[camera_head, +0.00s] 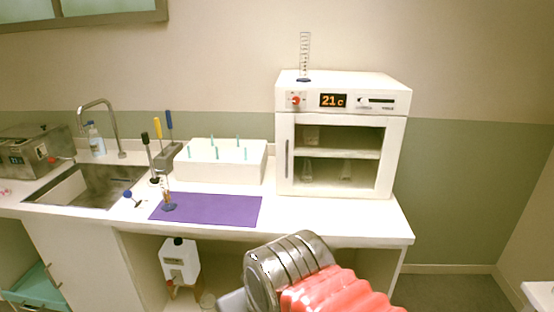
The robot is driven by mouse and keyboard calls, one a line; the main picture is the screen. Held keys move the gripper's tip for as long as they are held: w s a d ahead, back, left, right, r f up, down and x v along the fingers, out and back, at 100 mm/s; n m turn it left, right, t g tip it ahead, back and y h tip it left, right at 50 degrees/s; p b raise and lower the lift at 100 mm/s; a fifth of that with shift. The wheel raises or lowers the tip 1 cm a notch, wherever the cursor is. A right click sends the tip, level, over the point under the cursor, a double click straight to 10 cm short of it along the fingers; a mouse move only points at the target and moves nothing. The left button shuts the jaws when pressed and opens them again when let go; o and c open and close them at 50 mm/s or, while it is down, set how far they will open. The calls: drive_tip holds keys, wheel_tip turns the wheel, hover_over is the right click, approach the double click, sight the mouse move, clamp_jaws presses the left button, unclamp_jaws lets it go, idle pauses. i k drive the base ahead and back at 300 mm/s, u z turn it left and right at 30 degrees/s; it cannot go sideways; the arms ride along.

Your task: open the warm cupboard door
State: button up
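The warm cupboard (345,93) is a white box at the right end of the bench, with an orange display reading 21 c. Its door (336,192) has a white frame and a clear pane, and looks shut. A grey upright handle (288,160) is on the door's left side. Through the pane I see a shelf (340,151) and some glassware, faint. A grey and red ribbed part of my arm shows at the bottom centre, in front of the bench and below the cupboard. No gripper fingers show.
A measuring cylinder (304,55) stands on top of the cupboard. To its left are a white rack (222,172) with green pegs, a purple mat (225,211) and a sink (85,186) with a tap. The bench strip before the door is clear.

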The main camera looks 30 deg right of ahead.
sight(395, 126)
drive_tip(key=i, duration=0.85)
drive_tip(key=z, duration=0.05)
